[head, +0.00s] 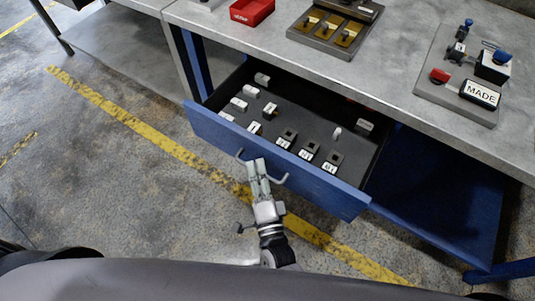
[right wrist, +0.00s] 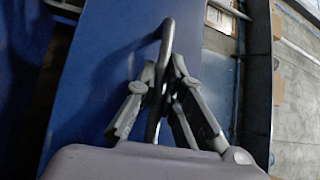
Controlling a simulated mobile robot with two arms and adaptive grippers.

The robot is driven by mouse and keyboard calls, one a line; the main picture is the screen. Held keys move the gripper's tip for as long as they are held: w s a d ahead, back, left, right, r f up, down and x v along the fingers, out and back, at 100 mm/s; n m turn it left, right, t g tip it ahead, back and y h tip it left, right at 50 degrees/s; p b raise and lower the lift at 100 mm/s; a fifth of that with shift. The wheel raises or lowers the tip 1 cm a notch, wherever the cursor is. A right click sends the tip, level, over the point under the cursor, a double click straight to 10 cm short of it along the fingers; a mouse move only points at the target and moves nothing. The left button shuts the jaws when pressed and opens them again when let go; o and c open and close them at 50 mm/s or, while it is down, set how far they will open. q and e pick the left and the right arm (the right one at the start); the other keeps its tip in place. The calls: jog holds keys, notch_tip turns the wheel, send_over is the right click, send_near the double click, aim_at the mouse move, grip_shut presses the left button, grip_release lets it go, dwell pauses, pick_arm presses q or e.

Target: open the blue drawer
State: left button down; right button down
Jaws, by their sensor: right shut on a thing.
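The blue drawer (head: 285,163) is pulled out from under the grey workbench in the head view, and its inside shows. Its blue front also shows in the right wrist view (right wrist: 105,75). A curved metal handle (head: 281,181) is on the drawer front; it also shows in the right wrist view (right wrist: 167,40). My right gripper (head: 259,170) is at the handle, its fingers (right wrist: 162,85) shut around the bar. My left gripper is not in view.
Several small labelled blocks (head: 283,140) lie in the drawer. The floor in front of the drawer is clear, with a yellow line (head: 140,125).

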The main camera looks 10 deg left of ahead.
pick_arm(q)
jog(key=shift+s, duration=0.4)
pick_arm(e)
jog(key=shift+s+a+f, duration=0.1)
jog(key=shift+s+a, duration=0.15)
jog(key=shift+s, duration=0.3)
jog(key=shift+s+a, duration=0.2)
jog(key=shift+s, duration=0.3)
jog(key=c, duration=1.7)
grip_release()
jog(key=v, duration=1.2)
